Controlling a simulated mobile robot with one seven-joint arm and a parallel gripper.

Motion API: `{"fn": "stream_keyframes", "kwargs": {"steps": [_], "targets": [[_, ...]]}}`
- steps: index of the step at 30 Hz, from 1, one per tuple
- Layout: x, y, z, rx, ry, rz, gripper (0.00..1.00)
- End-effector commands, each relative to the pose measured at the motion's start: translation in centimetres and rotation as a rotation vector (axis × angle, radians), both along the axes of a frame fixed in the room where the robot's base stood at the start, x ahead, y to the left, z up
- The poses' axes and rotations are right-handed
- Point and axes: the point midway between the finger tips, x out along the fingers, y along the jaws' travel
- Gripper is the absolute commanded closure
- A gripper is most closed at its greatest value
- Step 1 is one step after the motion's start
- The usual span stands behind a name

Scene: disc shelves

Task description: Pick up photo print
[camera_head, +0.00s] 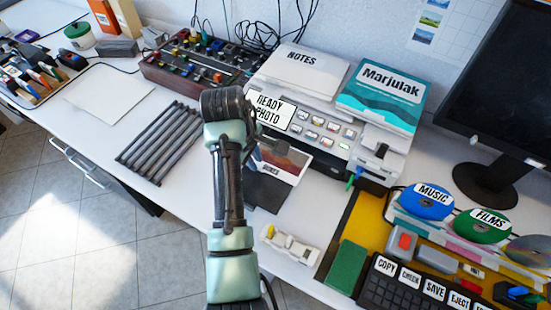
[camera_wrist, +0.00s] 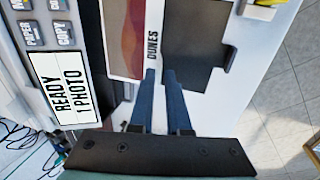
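The photo print (camera_head: 284,162), with a dune picture and a white strip marked "DUNES", sticks out of the front of the printer (camera_head: 325,130). In the wrist view the print (camera_wrist: 124,38) lies at the top, left of a dark tray (camera_wrist: 197,50). In the head view my arm hides part of the printer and the gripper is mostly hidden.
A "READY 1 PHOTO" display (camera_wrist: 62,92) and buttons are on the printer. Dark rods (camera_head: 160,143) lie left, a small white object (camera_head: 290,243) lies in front, and a keyboard (camera_head: 400,288) is at right.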

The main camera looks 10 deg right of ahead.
Motion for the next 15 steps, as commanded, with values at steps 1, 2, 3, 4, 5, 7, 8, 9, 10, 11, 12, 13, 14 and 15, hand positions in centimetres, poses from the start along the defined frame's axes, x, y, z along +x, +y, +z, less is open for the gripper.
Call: {"fn": "stream_keyframes", "kwargs": {"steps": [1, 2, 3, 4, 5, 7, 8, 9, 10, 11, 12, 13, 14, 15], "targets": [[-0.1, -0.2, -1.0, 0.0, 0.006, 0.0, 0.85], [-0.1, -0.3, -1.5, 0.0, 0.005, 0.0, 0.85], [-0.1, -0.5, -2.1, 0.0, 0.006, 0.0, 0.85], [0.0, -0.6, -2.5, 0.001, 0.005, 0.0, 0.85], [0.2, -0.6, -2.9, 0.0, 0.004, 0.0, 0.85], [0.4, -0.8, -3.6, 0.0, 0.002, 0.001, 0.85], [0.4, -0.8, -3.8, 0.0, 0.002, 0.001, 0.85], [0.4, -0.8, -4.0, 0.0, 0.002, 0.001, 0.85], [0.5, -0.8, -4.1, 0.0, 0.002, 0.001, 0.85], [0.5, -0.8, -4.1, 0.0, 0.001, 0.001, 0.85], [0.5, -0.9, -4.1, 0.0, 0.0, 0.0, 0.85], [0.5, -0.8, -4.1, 0.0, 0.0, 0.0, 0.85], [0.5, -0.9, -4.0, 0.0, 0.0, 0.0, 0.85], [0.5, -0.9, -4.0, 0.0, 0.0, 0.0, 0.85]]}}
